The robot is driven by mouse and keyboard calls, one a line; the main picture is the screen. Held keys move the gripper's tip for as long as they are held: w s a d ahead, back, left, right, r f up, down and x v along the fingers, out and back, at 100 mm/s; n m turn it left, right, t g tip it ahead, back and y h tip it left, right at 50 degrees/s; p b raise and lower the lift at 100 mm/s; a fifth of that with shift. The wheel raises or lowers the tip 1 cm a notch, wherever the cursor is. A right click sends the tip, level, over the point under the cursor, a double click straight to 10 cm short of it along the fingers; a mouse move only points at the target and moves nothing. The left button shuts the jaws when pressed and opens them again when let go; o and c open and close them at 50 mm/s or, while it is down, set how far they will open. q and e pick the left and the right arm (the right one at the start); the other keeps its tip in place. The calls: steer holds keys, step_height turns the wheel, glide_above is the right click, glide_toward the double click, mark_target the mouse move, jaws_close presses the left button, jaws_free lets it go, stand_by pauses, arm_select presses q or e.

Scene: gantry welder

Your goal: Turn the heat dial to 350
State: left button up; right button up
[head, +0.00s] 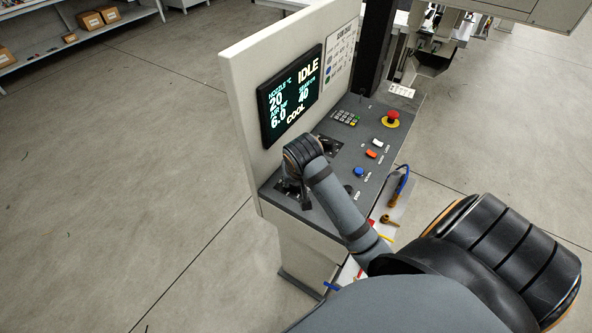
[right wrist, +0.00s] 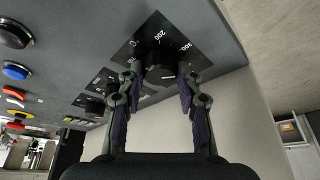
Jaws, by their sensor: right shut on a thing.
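The heat dial (right wrist: 160,72) is a dark round knob on a black scale plate in the right wrist view, with 200 and 300 readable on the scale. Its exact pointer setting is too dark to read. My right gripper (right wrist: 161,76) has one finger on each side of the knob and is shut on it. In the head view my right gripper (head: 294,190) is down on the near left part of the grey panel (head: 345,165), and my wrist and arm hide the dial there. My left gripper is not in view.
The display (head: 290,95) reads IDLE, nozzle 20, 6.0, 40 and COOL. Other dials (right wrist: 95,106) sit beside the gripped one. A keypad (head: 345,117), a red emergency button (head: 393,117), an orange-red switch (head: 372,154) and a blue button (head: 359,171) are on the panel.

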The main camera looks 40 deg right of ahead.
steer(key=o, duration=1.2)
steer(key=shift+c, duration=0.2)
